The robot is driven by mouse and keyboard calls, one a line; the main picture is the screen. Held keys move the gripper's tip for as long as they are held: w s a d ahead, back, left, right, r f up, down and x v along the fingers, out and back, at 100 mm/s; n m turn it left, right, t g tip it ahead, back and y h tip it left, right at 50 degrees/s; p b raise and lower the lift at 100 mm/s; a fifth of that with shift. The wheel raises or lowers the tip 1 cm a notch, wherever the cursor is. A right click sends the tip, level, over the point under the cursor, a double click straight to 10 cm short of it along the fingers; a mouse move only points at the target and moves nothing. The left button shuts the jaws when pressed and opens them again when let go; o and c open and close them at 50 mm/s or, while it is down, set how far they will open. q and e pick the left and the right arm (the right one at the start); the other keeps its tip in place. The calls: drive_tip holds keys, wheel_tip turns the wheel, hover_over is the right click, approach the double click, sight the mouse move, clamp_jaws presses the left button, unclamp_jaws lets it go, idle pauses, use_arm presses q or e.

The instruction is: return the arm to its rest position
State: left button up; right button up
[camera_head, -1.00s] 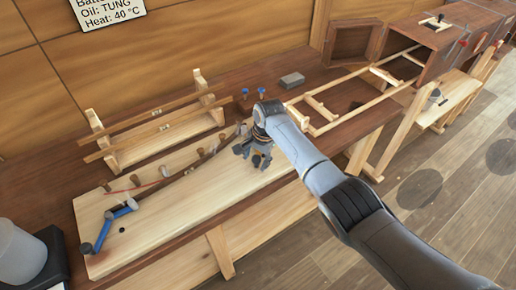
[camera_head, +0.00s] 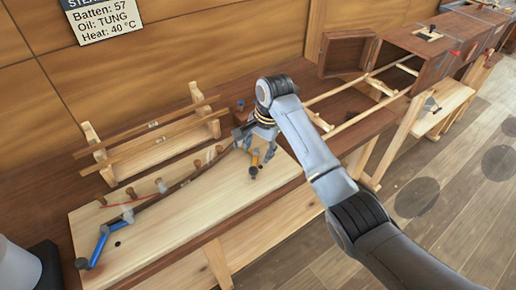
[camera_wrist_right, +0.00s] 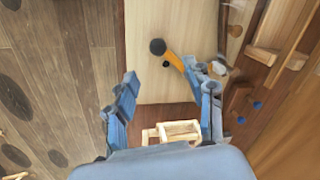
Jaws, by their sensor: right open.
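My right gripper (camera_head: 262,146) is at the right end of the pale board, above it, at the end of my arm that comes in from the lower right. In the right wrist view the right gripper (camera_wrist_right: 165,95) has its two blue-grey fingers wide apart with nothing held between them. An orange-handled clamp with a dark knob (camera_wrist_right: 175,56) lies beyond the fingertips, near the finger on the right; it also shows in the head view (camera_head: 254,164). My left gripper is not in view.
The pale board (camera_head: 170,235) carries a curved dark batten (camera_head: 170,190) against several pegs, with a blue clamp (camera_head: 98,247) at its left end. A wooden rack with battens (camera_head: 120,165) stands behind. A ladder-like frame (camera_head: 350,122) leads to a brown box (camera_head: 425,65).

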drive_tip(key=s+d+f+n+t, duration=0.1)
drive_tip(key=s+d+f+n, duration=0.1)
drive_tip(key=s+d+f, duration=0.5)
drive_tip(key=s+d+f+n, duration=0.2)
drive_tip(key=s+d+f, duration=0.3)
drive_tip(key=s, duration=0.4)
drive_tip(key=s+d+r+n+t+h, duration=0.1)
drive_tip(key=s+d+n, duration=0.1)
drive_tip(key=s+d, duration=0.55)
drive_tip(key=s+d+r+n+h, duration=0.15)
drive_tip(key=s+d, duration=0.25)
drive_tip(key=s, duration=0.6)
wheel_tip(320, 180, down, 29)
drive_tip(key=s+g+b, duration=0.1)
drive_tip(key=s+b, duration=0.1)
drive_tip(key=b, duration=0.2)
drive_tip(key=s+d+f+g+b, duration=0.1)
drive_tip(key=s+d+f+b, duration=0.2)
drive_tip(key=s+f, duration=1.4)
wheel_tip(320, 180, down, 4)
drive_tip(key=shift+f+n+b, duration=0.1)
drive_tip(key=shift+n+b, duration=0.3)
drive_tip(key=shift+n, duration=0.05)
